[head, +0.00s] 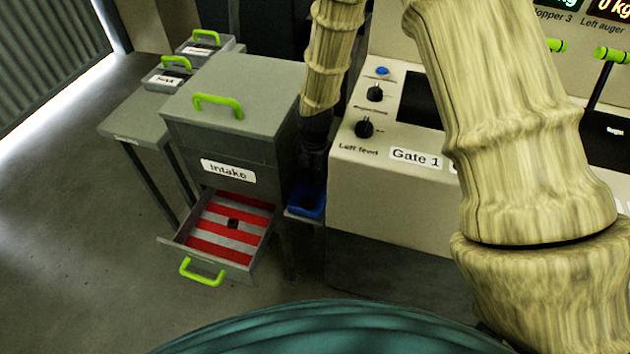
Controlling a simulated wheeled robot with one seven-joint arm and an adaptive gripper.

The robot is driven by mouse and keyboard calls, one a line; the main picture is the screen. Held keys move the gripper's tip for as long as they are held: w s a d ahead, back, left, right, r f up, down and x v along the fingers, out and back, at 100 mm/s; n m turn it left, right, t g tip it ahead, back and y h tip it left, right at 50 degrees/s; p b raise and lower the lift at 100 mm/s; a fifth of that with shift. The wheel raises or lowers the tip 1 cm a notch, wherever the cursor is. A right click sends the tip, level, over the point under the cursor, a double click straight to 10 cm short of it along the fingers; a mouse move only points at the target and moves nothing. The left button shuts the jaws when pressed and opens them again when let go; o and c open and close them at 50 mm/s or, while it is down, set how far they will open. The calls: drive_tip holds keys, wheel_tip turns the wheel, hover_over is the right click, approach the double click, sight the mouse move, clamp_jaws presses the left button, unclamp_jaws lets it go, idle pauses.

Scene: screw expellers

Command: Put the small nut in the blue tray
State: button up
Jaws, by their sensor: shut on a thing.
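My gripper (313,178) is dark and points down at the end of my arm, over the blue tray (317,213). It is shut on a small dark thing, taken to be the small nut (307,203), low at the tray. The dark fingers and the nut blend together, so I cannot tell whether the nut touches the tray floor. The blue tray sits on a narrow ledge between the grey cabinet and the control console. Another small dark block (233,223) lies in the open drawer (246,259) with red and white stripes; its kind is unclear.
The grey Intake cabinet (240,140) stands close left of my gripper, with a green handle on top. The cream console (385,200) with knobs and Gate 1 label stands close right. Small bins (165,78) sit on a side table (122,127). Floor at left is clear.

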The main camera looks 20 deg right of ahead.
drive_tip(key=shift+f, duration=0.9)
drive_tip(key=shift+f, duration=0.1)
drive_tip(key=o, duration=0.7)
drive_tip(key=shift+c, duration=0.2)
wheel_tip(320, 180, up, 12)
